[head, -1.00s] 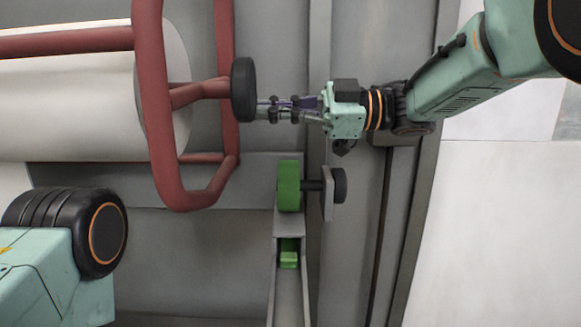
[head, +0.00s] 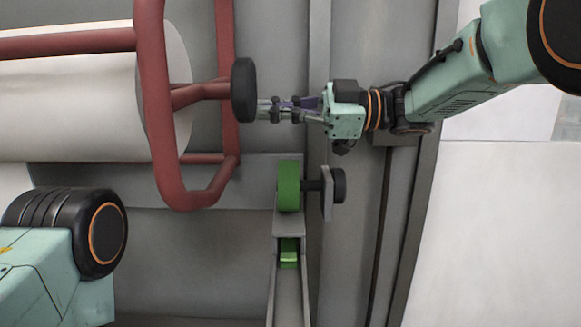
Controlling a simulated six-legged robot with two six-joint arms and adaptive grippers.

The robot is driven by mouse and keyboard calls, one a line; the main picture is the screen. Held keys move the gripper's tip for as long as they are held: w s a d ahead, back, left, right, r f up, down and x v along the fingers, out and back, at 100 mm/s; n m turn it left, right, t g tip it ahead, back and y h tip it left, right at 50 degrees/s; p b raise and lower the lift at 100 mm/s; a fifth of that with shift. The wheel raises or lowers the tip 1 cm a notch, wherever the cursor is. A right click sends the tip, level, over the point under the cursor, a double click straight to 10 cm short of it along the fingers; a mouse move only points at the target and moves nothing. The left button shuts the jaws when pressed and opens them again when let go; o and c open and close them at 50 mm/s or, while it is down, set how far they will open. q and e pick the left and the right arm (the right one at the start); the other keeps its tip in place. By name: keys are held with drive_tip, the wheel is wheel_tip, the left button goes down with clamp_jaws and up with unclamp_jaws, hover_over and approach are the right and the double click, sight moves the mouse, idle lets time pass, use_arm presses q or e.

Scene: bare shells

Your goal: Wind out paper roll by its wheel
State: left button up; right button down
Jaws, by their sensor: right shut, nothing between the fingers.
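A large white paper roll (head: 70,105) lies across the upper left, with its right end facing a red tubular frame (head: 158,110). A red bar runs from this frame to a black disc (head: 243,90) seen nearly edge-on. My right gripper (head: 265,110) is shut and empty, pointing left, with its fingertips at the right edge of the disc. I cannot tell whether they touch it. Below, a green wheel (head: 288,186) sits on a short shaft with a black knob (head: 339,185). My left gripper is out of view; only part of my left arm shows at lower left.
A grey channel (head: 273,290) runs down from the green wheel and holds a small green piece (head: 289,257). Grey panels (head: 200,260) form the backing. A pale, bare surface (head: 500,220) fills the right side.

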drive_tip(key=d, duration=0.6)
drive_tip(key=shift+w+a, duration=0.1)
